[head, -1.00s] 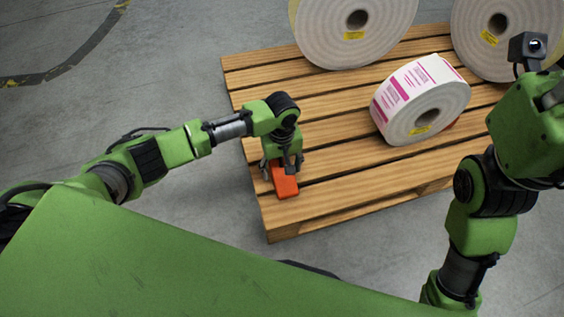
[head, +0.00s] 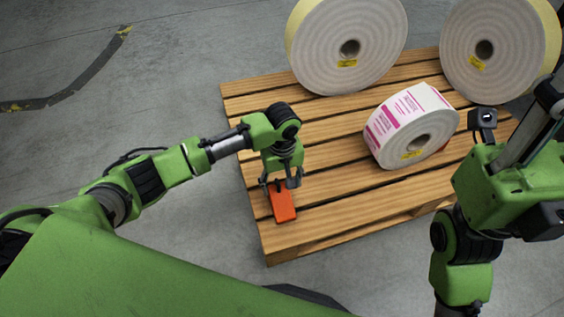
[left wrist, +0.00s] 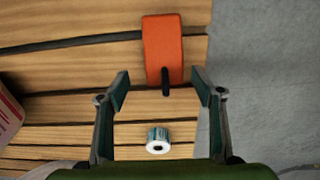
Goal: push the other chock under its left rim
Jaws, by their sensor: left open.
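An orange chock (head: 284,206) lies on the pallet near its left front edge. It also shows in the left wrist view (left wrist: 163,50), with a black handle on its near end. My left gripper (head: 281,184) is open above the handle end of the chock; in the left wrist view its fingers (left wrist: 160,84) stand apart on either side of the handle, without visible contact. The white label roll with pink print (head: 393,122) lies to the right, apart from this chock. A bit of red shows at the roll's right rim (head: 442,148), mostly hidden.
Two large pale rolls (head: 326,60) (head: 510,75) stand at the back of the slatted wooden pallet (head: 335,215). The slats between chock and label roll are clear. Grey floor surrounds the pallet.

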